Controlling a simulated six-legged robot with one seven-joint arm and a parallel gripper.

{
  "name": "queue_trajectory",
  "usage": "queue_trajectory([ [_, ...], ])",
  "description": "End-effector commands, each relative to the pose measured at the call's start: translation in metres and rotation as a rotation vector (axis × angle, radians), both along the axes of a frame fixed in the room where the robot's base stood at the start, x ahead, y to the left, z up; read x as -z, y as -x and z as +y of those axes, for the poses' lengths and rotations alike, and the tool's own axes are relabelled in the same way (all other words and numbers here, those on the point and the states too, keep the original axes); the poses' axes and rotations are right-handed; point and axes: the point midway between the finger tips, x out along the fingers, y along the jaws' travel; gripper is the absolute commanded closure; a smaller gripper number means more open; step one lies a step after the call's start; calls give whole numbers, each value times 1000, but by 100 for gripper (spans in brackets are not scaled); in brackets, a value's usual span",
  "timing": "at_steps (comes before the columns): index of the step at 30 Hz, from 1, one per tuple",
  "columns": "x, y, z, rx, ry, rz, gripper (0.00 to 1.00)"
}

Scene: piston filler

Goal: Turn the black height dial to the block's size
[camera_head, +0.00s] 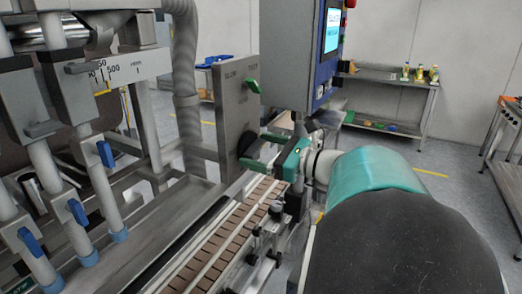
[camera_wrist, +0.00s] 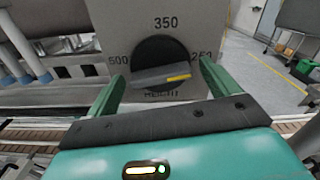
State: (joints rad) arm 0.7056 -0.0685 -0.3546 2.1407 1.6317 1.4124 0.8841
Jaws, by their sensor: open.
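The black height dial (camera_wrist: 157,52) sits on a grey panel (camera_wrist: 110,20) in the wrist view. It is labelled 500 at left, 350 at top, 250 at right and HEIGHT below. Its grey grip bar lies nearly level, and the yellow mark on its right end points right, a little below the 250 label. My gripper (camera_wrist: 161,80) is open, with one green finger on each side of the dial; I cannot tell whether they touch it. In the head view, my gripper (camera_head: 256,150) is at the panel's lower part and partly hides the dial (camera_head: 246,143). I cannot identify the block.
A conveyor (camera_head: 215,250) runs below my gripper. A blue-framed control cabinet (camera_head: 322,60) stands behind. Filling nozzles and a millilitre scale (camera_head: 125,72) are at left.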

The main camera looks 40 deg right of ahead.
Motion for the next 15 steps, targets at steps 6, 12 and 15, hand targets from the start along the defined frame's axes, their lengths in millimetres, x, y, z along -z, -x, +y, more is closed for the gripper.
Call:
queue_trajectory([
  [6,0,29,-11,6,0,-1,13],
  [12,0,71,-26,5,0,-1,13],
  [15,0,92,-34,4,0,0,13],
])
